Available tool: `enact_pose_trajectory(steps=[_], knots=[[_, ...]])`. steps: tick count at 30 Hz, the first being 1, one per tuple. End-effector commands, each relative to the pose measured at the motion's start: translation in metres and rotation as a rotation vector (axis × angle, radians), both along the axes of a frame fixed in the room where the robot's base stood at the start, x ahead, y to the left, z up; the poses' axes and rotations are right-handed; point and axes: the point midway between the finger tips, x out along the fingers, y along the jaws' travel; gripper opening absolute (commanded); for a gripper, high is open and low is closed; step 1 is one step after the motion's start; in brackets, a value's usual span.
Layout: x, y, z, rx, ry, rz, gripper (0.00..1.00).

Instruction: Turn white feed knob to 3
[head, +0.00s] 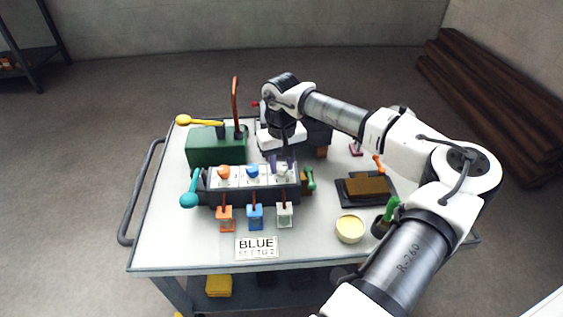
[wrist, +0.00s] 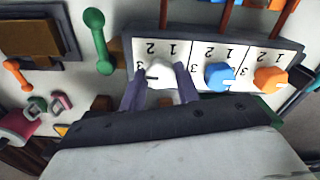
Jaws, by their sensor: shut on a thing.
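The white feed knob (wrist: 161,73) is on a white dial plate with the numbers 1, 2 and 3, at the end of a row of three knobs. My gripper (wrist: 159,92) is shut on it, with one dark finger on each side. In the wrist view the knob's mark appears to face left, close to the 3; its exact setting is hard to tell. In the head view the knob (head: 283,174) shows at the right end of the dark panel, below my gripper (head: 281,161). The fingertips partly hide it there.
The blue knob (wrist: 219,77) and orange knob (wrist: 269,80) sit beside it. A green lever (wrist: 98,40) stands close by the panel's end. Three coloured tags hang in front. A sign (head: 257,248) reads "BLUE", apparently "SET TO 2".

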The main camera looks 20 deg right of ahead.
Motion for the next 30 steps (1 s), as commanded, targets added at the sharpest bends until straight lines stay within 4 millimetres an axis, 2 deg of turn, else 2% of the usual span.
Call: enact_pose_trajectory(steps=[18,19,23,24,30], knots=[[0.0005,0.0008,0.0012,0.001,-0.002,0.048,0.09],[0.0005,0.0008,0.0012,0.001,-0.002,0.047,0.33],[0.0004,0.0006,0.0009,0.001,-0.001,0.047,0.50],[0.0003,0.0005,0.0008,0.001,-0.001,0.046,0.53],[0.0001,0.0002,0.0003,0.001,0.000,0.045,0.53]])
